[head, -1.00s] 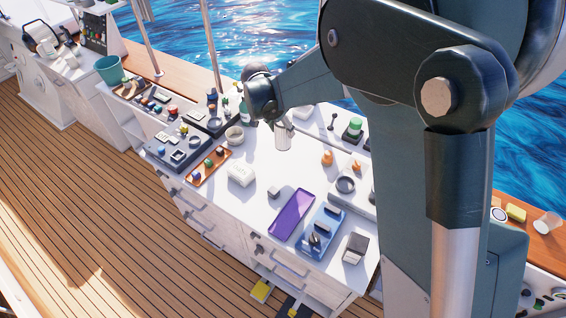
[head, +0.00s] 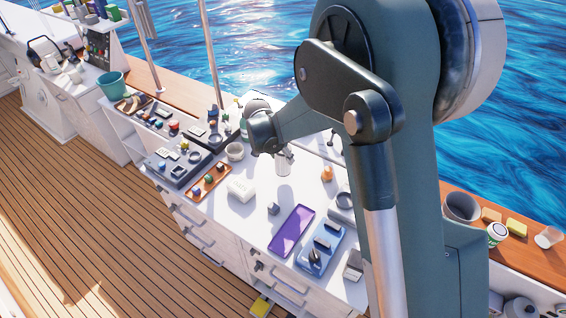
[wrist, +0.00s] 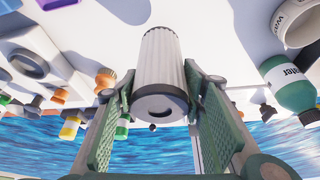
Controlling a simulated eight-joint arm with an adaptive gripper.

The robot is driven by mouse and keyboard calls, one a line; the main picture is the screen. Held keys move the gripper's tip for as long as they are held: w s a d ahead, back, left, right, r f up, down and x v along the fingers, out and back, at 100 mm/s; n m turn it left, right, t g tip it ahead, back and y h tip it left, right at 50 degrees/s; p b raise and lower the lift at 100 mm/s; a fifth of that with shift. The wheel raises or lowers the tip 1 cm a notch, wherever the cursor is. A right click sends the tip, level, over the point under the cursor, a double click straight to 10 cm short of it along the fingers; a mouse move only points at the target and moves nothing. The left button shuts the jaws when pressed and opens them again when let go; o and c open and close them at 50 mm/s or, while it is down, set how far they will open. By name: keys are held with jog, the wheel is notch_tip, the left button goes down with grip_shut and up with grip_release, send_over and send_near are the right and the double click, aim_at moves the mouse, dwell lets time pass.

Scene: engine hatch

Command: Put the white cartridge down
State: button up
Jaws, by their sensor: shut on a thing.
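The white cartridge (wrist: 161,62) is a ribbed pale cylinder with a dark slot in its near end. My gripper (wrist: 158,88) has its green-padded fingers on either side of the cartridge and is shut on it. In the head view, the cartridge (head: 284,163) hangs upright below my gripper (head: 278,150), over the back part of the white counter (head: 240,215). I cannot tell whether its lower end touches the counter. My arm hides part of the counter's right side.
A green water bottle (wrist: 290,82) and a white mug (wrist: 297,22) are near the cartridge. The counter's middle has bare room.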

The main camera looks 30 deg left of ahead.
jog(key=shift+f, duration=0.2)
jog(key=shift+f, duration=1.9)
jog(key=shift+f, duration=0.2)
jog(key=o, duration=0.9)
jog(key=shift+r, duration=0.1)
jog(key=shift+r+p, duration=0.2)
jog(key=shift+p, duration=0.1)
jog(key=shift+b+v, duration=0.55)
jog(key=shift+v, duration=5.4)
